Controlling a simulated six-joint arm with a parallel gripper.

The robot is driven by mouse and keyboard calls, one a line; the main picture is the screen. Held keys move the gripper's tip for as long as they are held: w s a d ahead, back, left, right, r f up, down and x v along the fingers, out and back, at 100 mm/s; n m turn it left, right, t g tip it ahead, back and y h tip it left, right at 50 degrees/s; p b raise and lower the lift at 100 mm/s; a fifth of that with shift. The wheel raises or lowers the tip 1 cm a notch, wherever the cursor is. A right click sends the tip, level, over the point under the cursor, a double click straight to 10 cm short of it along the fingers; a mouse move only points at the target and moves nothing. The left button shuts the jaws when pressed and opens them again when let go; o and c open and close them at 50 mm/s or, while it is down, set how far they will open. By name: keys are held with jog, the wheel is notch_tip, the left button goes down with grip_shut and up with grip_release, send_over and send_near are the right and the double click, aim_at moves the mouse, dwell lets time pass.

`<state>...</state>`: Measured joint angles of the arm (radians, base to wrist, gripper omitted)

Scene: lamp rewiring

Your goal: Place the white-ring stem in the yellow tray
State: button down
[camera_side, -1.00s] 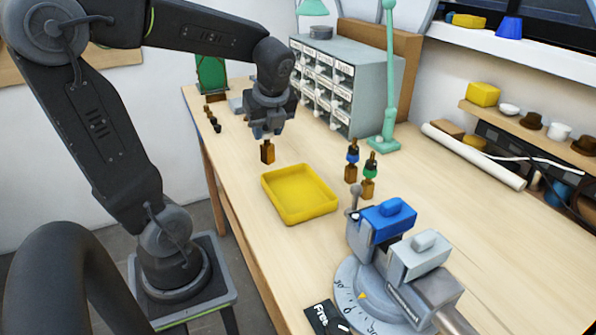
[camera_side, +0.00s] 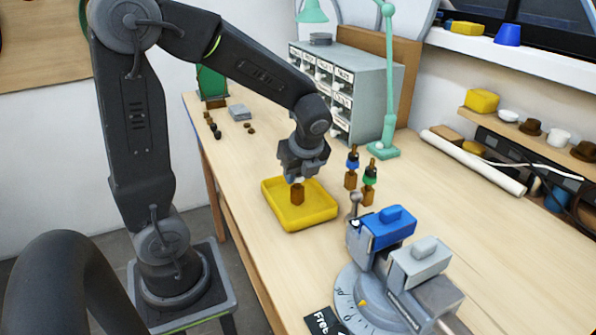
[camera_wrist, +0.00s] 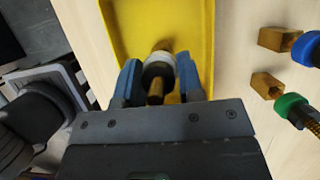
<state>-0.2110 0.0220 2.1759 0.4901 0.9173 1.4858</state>
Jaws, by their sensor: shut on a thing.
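My gripper (camera_side: 299,176) points down over the yellow tray (camera_side: 318,219), shut on the white-ring stem (camera_side: 298,195). In the side view the stem's brown lower part shows below the fingers, over the tray floor; I cannot tell whether it touches. In the wrist view the stem's white ring (camera_wrist: 158,68) sits between the two blue fingers (camera_wrist: 165,80), with the yellow tray (camera_wrist: 195,30) behind it.
A blue-ring stem (camera_side: 351,165) and a green-ring stem (camera_side: 370,180) stand on brown blocks right of the tray. A vise (camera_side: 390,260) with blue and grey jaws stands in front. A drawer cabinet (camera_side: 345,70) and green lamp (camera_side: 388,90) are behind.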

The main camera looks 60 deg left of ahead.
jog(key=shift+f, duration=0.1)
jog(key=c, duration=0.8)
grip_release()
jog(key=shift+o, duration=0.2)
jog(key=v, duration=1.1)
jog(key=s+d+n+t+h, duration=0.4)
jog(key=s+d+n, duration=0.5)
jog(key=n, duration=0.9)
jog(key=shift+s+d+f+t, duration=0.25)
jog(key=shift+s+t, duration=0.1)
jog(key=shift+t, duration=0.45)
